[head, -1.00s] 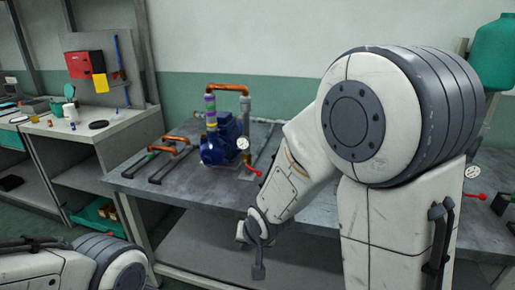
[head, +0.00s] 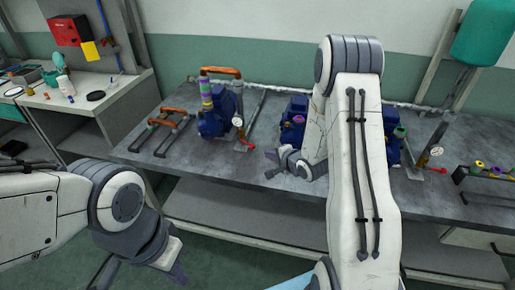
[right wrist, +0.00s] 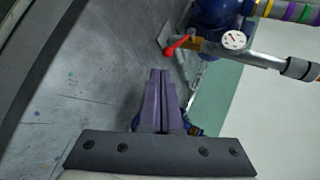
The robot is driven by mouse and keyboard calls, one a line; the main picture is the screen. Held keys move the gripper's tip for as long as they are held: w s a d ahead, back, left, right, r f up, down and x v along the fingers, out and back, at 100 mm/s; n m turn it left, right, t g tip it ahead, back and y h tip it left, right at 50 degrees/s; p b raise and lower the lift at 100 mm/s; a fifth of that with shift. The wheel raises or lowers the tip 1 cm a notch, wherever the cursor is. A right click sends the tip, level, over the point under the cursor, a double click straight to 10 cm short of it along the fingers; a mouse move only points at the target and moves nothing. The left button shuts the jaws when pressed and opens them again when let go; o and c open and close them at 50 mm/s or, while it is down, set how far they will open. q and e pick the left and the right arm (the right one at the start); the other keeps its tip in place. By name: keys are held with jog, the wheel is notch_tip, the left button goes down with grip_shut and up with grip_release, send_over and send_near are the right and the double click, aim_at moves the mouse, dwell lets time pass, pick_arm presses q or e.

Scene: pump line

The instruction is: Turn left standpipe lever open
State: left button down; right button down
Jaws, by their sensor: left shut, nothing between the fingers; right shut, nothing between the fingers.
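The left standpipe is a grey pipe beside the left blue pump (head: 212,122), with a round white gauge (head: 238,122) on it. Its red lever (head: 248,144) sticks out low on the pipe; the right wrist view also shows the lever (right wrist: 180,45) and the gauge (right wrist: 233,40). My right gripper (head: 272,163) is over the bench, right of the lever and nearer me. Its fingers (right wrist: 160,75) are shut together and empty, apart from the lever. My left gripper (head: 180,275) is shut and empty, low in front of the bench.
The grey bench (head: 225,170) has free room in front of the left pump. A pipe frame (head: 165,130) lies left of it. Another blue pump (head: 292,125) is partly hidden by my right arm. A second red lever (head: 421,163) with a gauge stands to the right.

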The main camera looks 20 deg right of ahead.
aim_at(247, 143)
pick_arm(q)
jog(key=shift+r+p, duration=0.3)
pick_arm(e)
jog(key=x, duration=0.6)
jog(key=r+x, duration=0.1)
jog(key=x, duration=0.2)
jog(key=shift+w, duration=0.25)
